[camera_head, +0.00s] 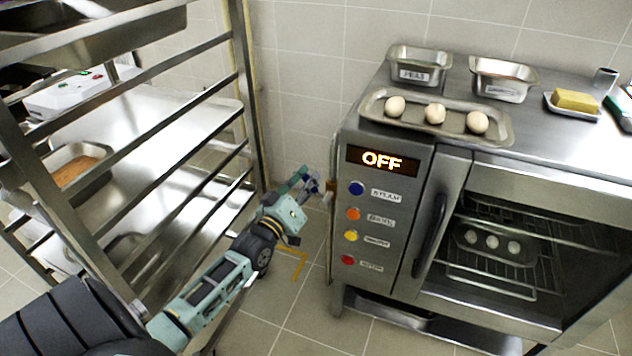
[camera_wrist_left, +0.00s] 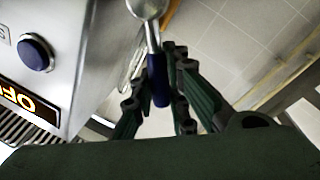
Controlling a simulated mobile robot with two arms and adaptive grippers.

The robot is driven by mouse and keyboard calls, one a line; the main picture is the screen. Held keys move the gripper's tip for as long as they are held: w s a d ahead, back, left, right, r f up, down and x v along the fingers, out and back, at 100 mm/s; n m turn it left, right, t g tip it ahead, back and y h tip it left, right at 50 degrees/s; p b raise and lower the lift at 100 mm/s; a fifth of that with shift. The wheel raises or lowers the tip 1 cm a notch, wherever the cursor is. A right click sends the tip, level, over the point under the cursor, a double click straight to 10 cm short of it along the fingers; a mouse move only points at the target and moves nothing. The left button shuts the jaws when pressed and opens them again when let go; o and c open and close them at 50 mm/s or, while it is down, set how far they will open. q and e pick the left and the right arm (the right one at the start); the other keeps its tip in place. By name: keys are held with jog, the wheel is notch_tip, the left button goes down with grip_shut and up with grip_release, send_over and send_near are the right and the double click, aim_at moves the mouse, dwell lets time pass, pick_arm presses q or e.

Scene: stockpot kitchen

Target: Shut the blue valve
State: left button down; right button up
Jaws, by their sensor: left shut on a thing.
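The blue valve has a blue lever (camera_wrist_left: 159,82) on a silver stem at the oven's side, seen in the left wrist view. In the head view its blue lever (camera_head: 315,186) shows small at the oven's left side, partly hidden by my fingers. My left gripper (camera_head: 308,182) reaches it from the left, between the rack and the oven. In the left wrist view the gripper's fingers (camera_wrist_left: 160,105) are on either side of the lever, shut on it. My right gripper is not in view.
The oven (camera_head: 385,262) has an OFF display (camera_head: 382,160) and several coloured buttons, including a blue steam button (camera_head: 356,188). A metal rack (camera_head: 246,90) stands close to my left arm. A tray with three eggs (camera_head: 505,135) lies on the oven top.

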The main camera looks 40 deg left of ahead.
pick_arm(q)
jog(key=a+f+n+y+b, duration=0.3)
jog(key=f+n+b, duration=0.2)
jog(key=n, duration=0.8)
jog(key=shift+s+f+b, duration=0.35)
jog(key=shift+s+f, duration=0.1)
jog(key=shift+f, duration=0.45)
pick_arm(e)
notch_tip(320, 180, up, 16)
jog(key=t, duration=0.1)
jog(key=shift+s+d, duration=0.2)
pick_arm(q)
jog(key=c, duration=2)
grip_release()
jog(key=shift+a, duration=0.1)
jog(key=shift+s, duration=0.15)
jog(key=v, duration=1.2)
jog(key=shift+f, duration=0.25)
